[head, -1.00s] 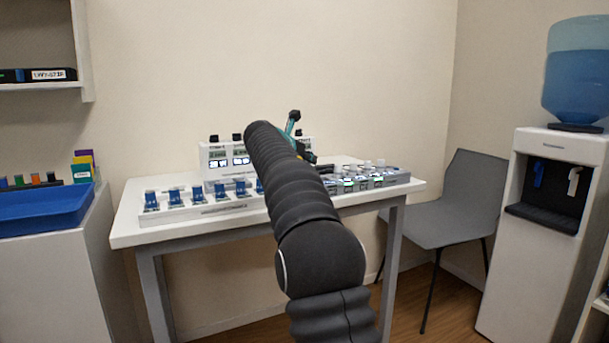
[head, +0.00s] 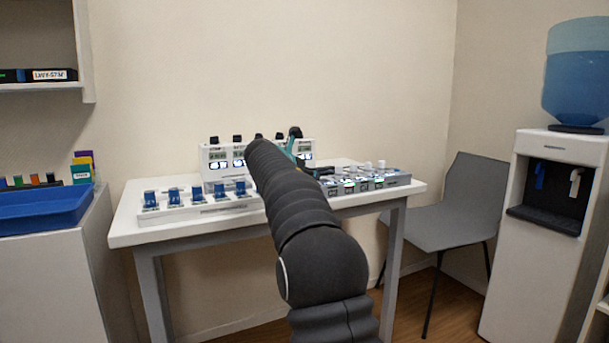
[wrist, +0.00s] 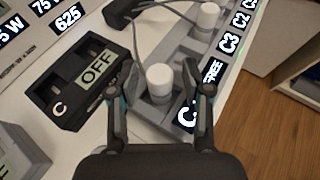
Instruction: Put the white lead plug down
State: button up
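A white lead plug (wrist: 159,84) stands upright on a grey socket strip (wrist: 150,112) in the wrist view, beside a partly hidden label starting with C. My gripper (wrist: 158,70) has one finger on each side of this plug, with a visible gap between each finger and the plug. A second white plug (wrist: 208,16) stands farther along the strip near the C3 label. In the head view my gripper is mostly hidden behind my arm. The strip (head: 398,180) shows there at the table's right, with small white plugs on it.
A black unit marked OFF (wrist: 88,80) lies left of the strip. Dark cable runs near the plugs. Blue switches (head: 197,195) line the table's left front, and a display panel (head: 216,162) stands behind. A grey chair (head: 450,205) is right of the table.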

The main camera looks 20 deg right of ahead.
jog(key=shift+r, duration=0.2)
jog(key=v, duration=1.2)
jog(key=shift+s+f, duration=0.1)
jog(key=shift+f, duration=0.05)
jog(key=s+a+f+m+y, duration=0.3)
jog(key=s+f+m, duration=0.5)
jog(key=s, duration=0.6)
jog(key=s+a+f+m+g+y, duration=0.1)
jog(key=s+a+f+m+y, duration=0.3)
jog(key=s, duration=1)
jog(key=s+a+f+m+g+y, duration=0.1)
jog(key=s+a+f+m+y, duration=0.2)
jog(key=s+a+f+m, duration=0.4)
jog(key=s+f+m, duration=0.6)
jog(key=s+f, duration=0.1)
jog(key=s, duration=0.1)
jog(key=shift+a+f+y, duration=0.2)
jog(key=shift+f+y, duration=0.05)
jog(key=shift+y, duration=0.15)
